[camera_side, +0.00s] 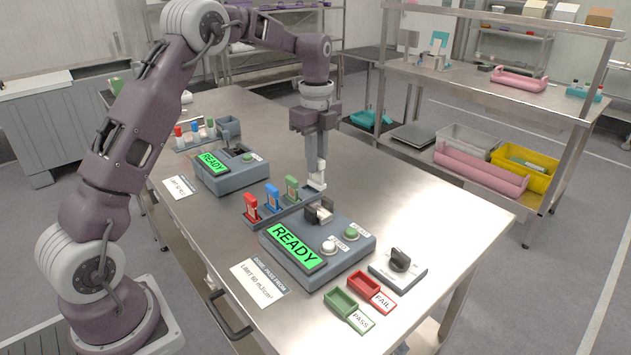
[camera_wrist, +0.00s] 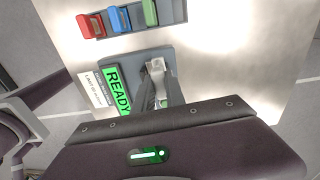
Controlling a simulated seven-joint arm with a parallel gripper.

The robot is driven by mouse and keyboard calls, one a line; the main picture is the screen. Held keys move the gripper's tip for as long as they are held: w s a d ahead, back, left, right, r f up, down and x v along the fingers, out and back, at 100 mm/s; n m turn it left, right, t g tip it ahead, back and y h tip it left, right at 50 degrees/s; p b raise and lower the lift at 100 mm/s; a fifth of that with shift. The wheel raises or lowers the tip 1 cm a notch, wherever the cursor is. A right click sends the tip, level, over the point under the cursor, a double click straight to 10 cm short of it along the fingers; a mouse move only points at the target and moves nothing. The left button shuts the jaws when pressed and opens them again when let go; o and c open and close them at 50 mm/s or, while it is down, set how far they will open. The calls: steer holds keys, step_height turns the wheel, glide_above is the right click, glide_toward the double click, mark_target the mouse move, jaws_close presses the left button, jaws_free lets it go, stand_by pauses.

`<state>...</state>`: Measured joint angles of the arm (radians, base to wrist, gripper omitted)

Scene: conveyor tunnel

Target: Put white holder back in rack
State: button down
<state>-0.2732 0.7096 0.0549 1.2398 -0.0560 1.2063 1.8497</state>
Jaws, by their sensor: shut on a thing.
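My gripper (camera_side: 317,158) is shut on the white holder (camera_side: 318,181) and points straight down. In the wrist view the white holder (camera_wrist: 157,67) shows between the fingers. The blue-grey rack (camera_side: 262,218) bears a red holder (camera_side: 251,207), a blue holder (camera_side: 272,197) and a green holder (camera_side: 292,188). The white holder is just right of the green one, near the rack's right end. I cannot tell whether it touches the rack. In the wrist view the rack (camera_wrist: 171,12) is at the top, with bare space right of the green holder.
The front tester (camera_side: 345,249) reads READY and stands close to the rack. A rear tester (camera_side: 225,178) also reads READY. A knob box (camera_side: 398,267), a red FAIL tray (camera_side: 363,285) and a green PASS tray (camera_side: 341,303) are at the front. The table right of my gripper is clear.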

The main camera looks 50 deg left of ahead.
steer(key=w+a+f, duration=0.1)
steer(key=w+a, duration=0.4)
steer(key=a, duration=0.4)
step_height(320, 180, down, 6)
steer(key=shift+w+a+m, duration=0.25)
steer(key=shift+w+m, duration=0.05)
steer(key=shift+w, duration=0.1)
steer(key=shift+f, duration=1.5)
steer(key=c, duration=1.3)
jaws_free()
step_height(320, 180, up, 7)
